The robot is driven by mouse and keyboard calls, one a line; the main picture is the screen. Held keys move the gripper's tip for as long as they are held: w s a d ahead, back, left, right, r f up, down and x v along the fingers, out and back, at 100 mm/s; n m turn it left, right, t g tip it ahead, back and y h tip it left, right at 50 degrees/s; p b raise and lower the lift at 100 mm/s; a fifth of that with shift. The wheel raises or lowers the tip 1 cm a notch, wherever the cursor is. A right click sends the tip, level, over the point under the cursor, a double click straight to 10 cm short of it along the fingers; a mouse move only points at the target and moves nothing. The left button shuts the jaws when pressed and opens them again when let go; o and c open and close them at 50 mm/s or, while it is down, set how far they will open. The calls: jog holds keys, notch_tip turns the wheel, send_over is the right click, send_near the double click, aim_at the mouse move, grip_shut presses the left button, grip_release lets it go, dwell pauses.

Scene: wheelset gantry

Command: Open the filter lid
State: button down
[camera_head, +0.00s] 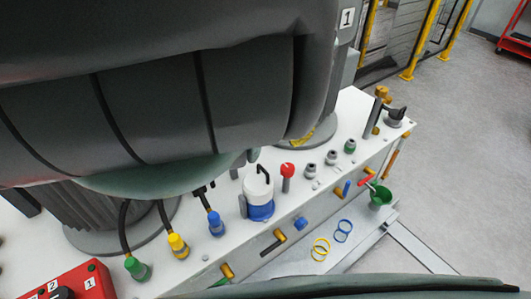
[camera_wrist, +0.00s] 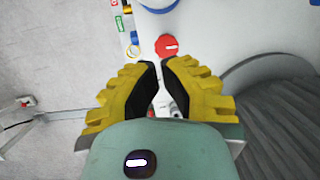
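The filter (camera_head: 259,205) is a small canister with a blue base and a white top, standing on the white table in the head view. The lid looks seated on the base. In the wrist view, a blue round edge (camera_wrist: 158,5), likely the filter, is cut off at the top. My gripper (camera_wrist: 159,64) has yellow ribbed fingers with black pads. The fingertips are close together with a narrow gap and hold nothing. They point toward a red knob (camera_wrist: 166,46), and the filter lies beyond it.
A red knob (camera_head: 287,171) stands right of the filter. Blue (camera_head: 216,224), yellow (camera_head: 177,244) and green (camera_head: 137,268) hose connectors stand to its left. A large grey body (camera_head: 150,90) hides much of the table.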

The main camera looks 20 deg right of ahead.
aim_at(271, 176)
jog(key=shift+s+a+f+p, duration=0.3)
jog(key=shift+a+f+p, duration=0.55)
jog(key=shift+f, duration=0.45)
jog(key=shift+s+a+f+p, duration=0.3)
jog(key=shift+a+f+p, duration=0.5)
jog(key=shift+f, duration=0.5)
jog(key=shift+s+a+f+p, duration=0.3)
jog(key=shift+a+f+p, duration=0.35)
jog(key=shift+a+f, duration=0.5)
jog(key=shift+s+a, duration=0.1)
jog(key=shift+s, duration=0.05)
jog(key=shift+f, duration=0.1)
